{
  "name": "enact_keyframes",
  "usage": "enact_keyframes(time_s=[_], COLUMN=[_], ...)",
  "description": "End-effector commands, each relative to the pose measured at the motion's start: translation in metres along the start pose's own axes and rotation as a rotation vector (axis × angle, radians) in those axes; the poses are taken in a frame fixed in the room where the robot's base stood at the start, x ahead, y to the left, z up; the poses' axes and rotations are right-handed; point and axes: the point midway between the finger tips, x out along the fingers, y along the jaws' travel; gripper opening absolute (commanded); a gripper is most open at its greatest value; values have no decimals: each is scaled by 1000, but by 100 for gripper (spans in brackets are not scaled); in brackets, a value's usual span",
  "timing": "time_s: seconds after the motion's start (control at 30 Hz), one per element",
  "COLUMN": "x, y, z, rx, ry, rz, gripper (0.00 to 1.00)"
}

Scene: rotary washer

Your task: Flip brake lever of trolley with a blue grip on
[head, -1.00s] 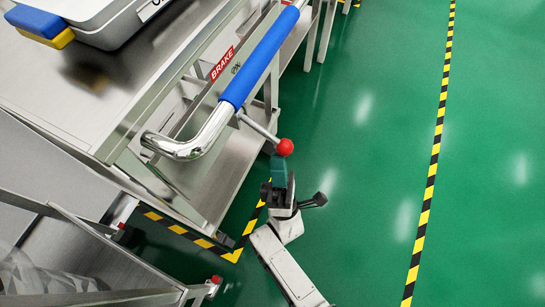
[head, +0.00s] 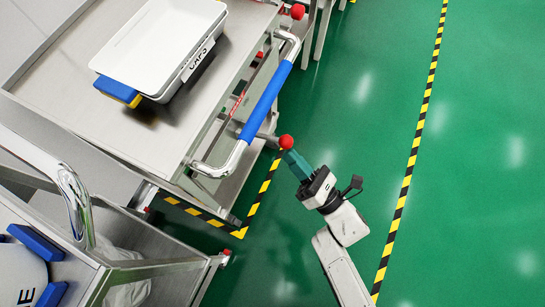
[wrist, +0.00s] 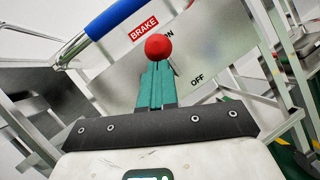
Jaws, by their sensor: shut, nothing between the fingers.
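The trolley with the blue grip (head: 268,101) stands at upper left in the head view. Its brake lever ends in a red ball (head: 286,142) that sticks out to the right below the grip. The ball also shows in the wrist view (wrist: 158,46), before a plate marked BRAKE, ON and OFF; it covers part of the ON mark, and OFF is lower right. My gripper (head: 287,154) is shut, its green fingertips right at the ball's near side. In the wrist view the fingers (wrist: 156,68) end just below the ball. Most of the lever's rod is hidden there; whether the tips touch is unclear.
A white CAPS container (head: 160,45) sits on the trolley's top. Another trolley with a bare metal handle (head: 75,200) stands at lower left. Another red ball (head: 297,11) shows at the top. Green floor (head: 480,150) is open to the right.

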Motion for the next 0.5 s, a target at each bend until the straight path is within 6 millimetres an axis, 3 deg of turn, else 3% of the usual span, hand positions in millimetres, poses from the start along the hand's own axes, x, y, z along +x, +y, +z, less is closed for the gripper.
enact_keyframes(time_s=[0.03, 0.23, 0.5], x=[4, 12, 19], y=[5, 12, 16], z=[10, 19, 25], rx=[-15, -53, -49], ry=[31, 137, 131], rz=[-13, -49, -47], gripper=[0, 0, 0])
